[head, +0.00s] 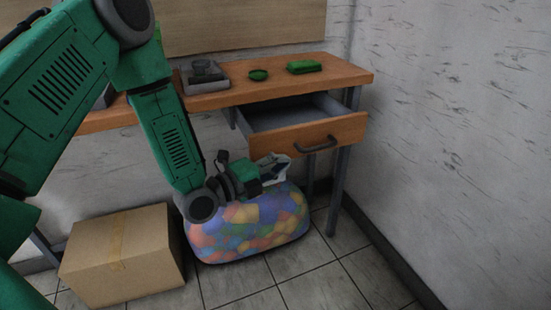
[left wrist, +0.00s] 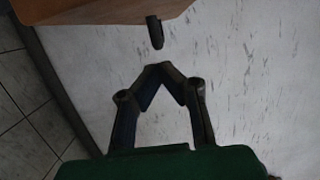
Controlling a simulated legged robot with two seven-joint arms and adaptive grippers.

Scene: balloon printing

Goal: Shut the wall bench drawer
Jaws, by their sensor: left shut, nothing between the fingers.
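The wall bench drawer (head: 318,134) is pulled out, with its grey inside showing and a wooden front with a dark handle (head: 315,146). It hangs under the right part of the wooden bench (head: 350,75). My left gripper (head: 284,168) is shut and empty, below and left of the handle and in front of the drawer's lower edge in the head view. In the left wrist view the closed fingertips (left wrist: 160,66) point toward the handle (left wrist: 155,32), with a visible gap between. The drawer front (left wrist: 100,8) shows at the top there. My right gripper is not in view.
A multicoloured ball-filled bag (head: 250,225) lies under the gripper. A cardboard box (head: 122,255) stands to its left on the tiled floor. A grey tray (head: 205,77), a green dish (head: 258,75) and a green block (head: 304,67) are on the bench. A wall (head: 450,130) bounds the right.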

